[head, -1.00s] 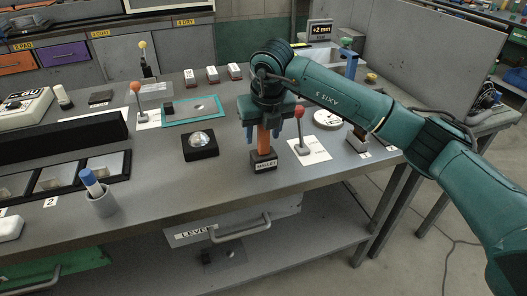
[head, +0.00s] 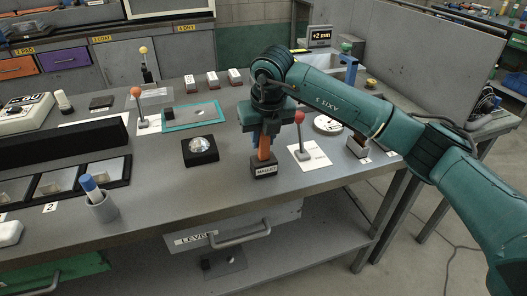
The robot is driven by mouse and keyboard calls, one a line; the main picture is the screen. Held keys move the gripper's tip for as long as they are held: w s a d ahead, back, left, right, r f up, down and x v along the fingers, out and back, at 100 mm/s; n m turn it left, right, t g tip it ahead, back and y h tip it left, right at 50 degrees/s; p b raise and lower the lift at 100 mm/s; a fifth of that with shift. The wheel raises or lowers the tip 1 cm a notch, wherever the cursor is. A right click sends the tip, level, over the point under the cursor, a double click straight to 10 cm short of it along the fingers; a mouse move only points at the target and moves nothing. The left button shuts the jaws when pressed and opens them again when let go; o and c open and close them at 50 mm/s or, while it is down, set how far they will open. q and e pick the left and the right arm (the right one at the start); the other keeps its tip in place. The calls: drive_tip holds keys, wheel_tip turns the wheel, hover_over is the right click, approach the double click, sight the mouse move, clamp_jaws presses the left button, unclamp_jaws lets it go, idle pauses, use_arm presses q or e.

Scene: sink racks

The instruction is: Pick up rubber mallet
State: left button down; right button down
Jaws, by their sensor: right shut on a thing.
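The rubber mallet (head: 264,147) shows as an orange handle standing up from a dark block labelled MALLET (head: 265,171) near the front edge of the workbench. The upper part of the mallet is hidden by the gripper. The mallet's lower end still meets the labelled block. My left gripper is not in the head view.
A lever with a red knob (head: 299,118) stands close to the right of the gripper. A black block with a shiny dome (head: 200,150) is to the left. A grey cup with a blue-capped marker (head: 102,207) stands at the front left. The bench front between them is clear.

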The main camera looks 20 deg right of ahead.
wheel_tip(320, 180, up, 10)
drive_tip(key=shift+r, duration=0.1)
idle(0.4)
